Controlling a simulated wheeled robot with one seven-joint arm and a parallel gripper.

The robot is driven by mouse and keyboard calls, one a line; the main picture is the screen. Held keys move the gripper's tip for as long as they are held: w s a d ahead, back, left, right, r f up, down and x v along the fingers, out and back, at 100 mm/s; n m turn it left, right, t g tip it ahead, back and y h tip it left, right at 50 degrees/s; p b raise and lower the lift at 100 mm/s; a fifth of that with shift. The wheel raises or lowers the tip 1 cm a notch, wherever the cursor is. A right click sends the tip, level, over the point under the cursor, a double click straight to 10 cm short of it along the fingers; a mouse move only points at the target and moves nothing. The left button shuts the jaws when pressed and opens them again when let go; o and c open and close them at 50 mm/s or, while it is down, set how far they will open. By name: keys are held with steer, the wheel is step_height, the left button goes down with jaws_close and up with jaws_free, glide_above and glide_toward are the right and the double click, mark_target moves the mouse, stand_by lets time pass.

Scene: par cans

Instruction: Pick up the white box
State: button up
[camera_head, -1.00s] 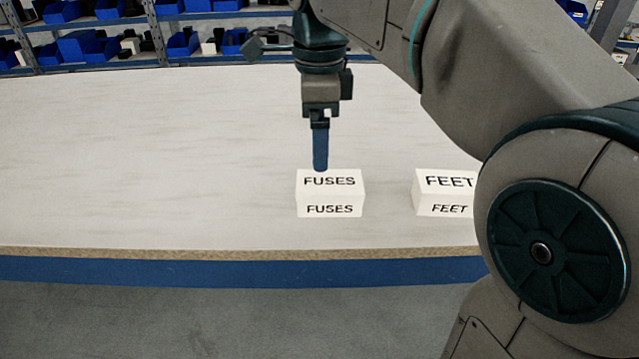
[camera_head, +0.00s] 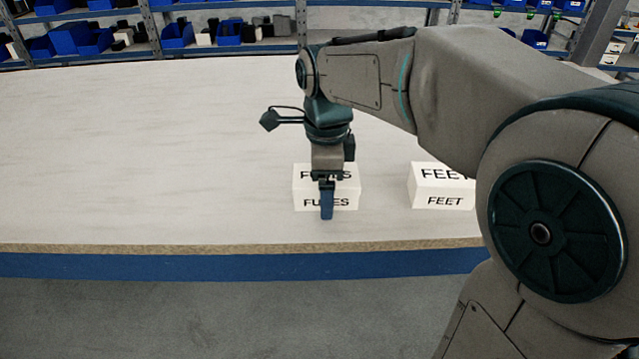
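A white box marked FUSES (camera_head: 302,190) sits on the table, with its lettering on the top and front partly covered by my gripper. A second white box marked FEET (camera_head: 430,188) stands to its right, its right end hidden behind my arm. My gripper (camera_head: 327,203) points down at the FUSES box. One blue finger shows in front of the box's front face, its tip near the box's lower edge. The other finger is not visible, so I cannot tell how wide the gripper is or whether it touches the box.
The pale table top (camera_head: 140,160) is clear to the left of the boxes. Its front edge (camera_head: 150,248) has a blue band below it. Shelves with blue bins (camera_head: 72,38) stand behind the table. My arm covers the right side.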

steer(key=c, duration=1.2)
steer(key=shift+o, duration=0.2)
